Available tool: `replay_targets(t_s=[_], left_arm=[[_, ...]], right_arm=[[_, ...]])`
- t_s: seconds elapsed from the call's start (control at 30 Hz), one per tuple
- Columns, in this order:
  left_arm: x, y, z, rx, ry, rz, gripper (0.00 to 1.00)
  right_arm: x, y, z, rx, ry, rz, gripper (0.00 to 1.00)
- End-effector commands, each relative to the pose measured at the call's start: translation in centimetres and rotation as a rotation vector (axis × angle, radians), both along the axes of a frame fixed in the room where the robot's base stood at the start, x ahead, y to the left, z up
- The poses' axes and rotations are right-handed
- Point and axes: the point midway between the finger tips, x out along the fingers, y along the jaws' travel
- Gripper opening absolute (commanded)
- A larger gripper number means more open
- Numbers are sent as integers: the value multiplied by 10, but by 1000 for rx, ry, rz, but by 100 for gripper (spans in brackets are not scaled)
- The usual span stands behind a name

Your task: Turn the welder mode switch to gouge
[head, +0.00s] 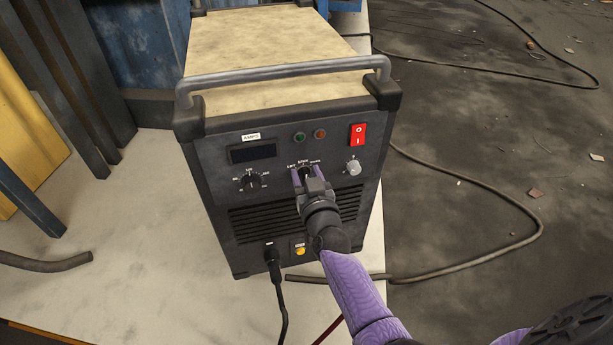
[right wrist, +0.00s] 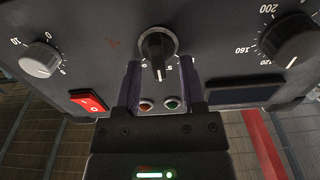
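The welder (head: 270,120) is a dark box with a control panel on its front. Its mode switch (right wrist: 157,44) is a black knob with a white pointer line, under small labels that are hard to read. The pointer faces down in the right wrist view, which shows the panel upside down, towards the middle label. My right gripper (head: 305,177) is in front of the switch in the head view. Its two purple fingers (right wrist: 160,78) are apart, one on each side of the knob's pointer end, with gaps visible. My left gripper is not in view.
The amps knob (head: 250,183) and display (head: 253,153) are left of the switch. A red power switch (head: 358,134) and small silver knob (head: 353,168) are to its right. A cable plug (head: 272,254) sits low on the front. A grey handle (head: 285,73) spans the top.

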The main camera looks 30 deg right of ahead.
Motion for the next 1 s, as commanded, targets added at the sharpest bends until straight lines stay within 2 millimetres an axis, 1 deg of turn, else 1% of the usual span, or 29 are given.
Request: replay_targets(t_s=[0.03,0.23,0.47,0.67,0.87,1.0], left_arm=[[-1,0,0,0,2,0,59],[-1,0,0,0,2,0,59],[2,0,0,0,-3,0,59],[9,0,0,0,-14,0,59],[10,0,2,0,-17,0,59],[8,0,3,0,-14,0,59]], right_arm=[[0,0,0,0,0,0,43],[0,0,0,0,0,0,1],[0,0,0,4,0,0,0],[-1,-1,0,53,-13,1,0],[-1,-2,0,181,-47,1,0],[-2,-4,-1,303,-77,1,0]])
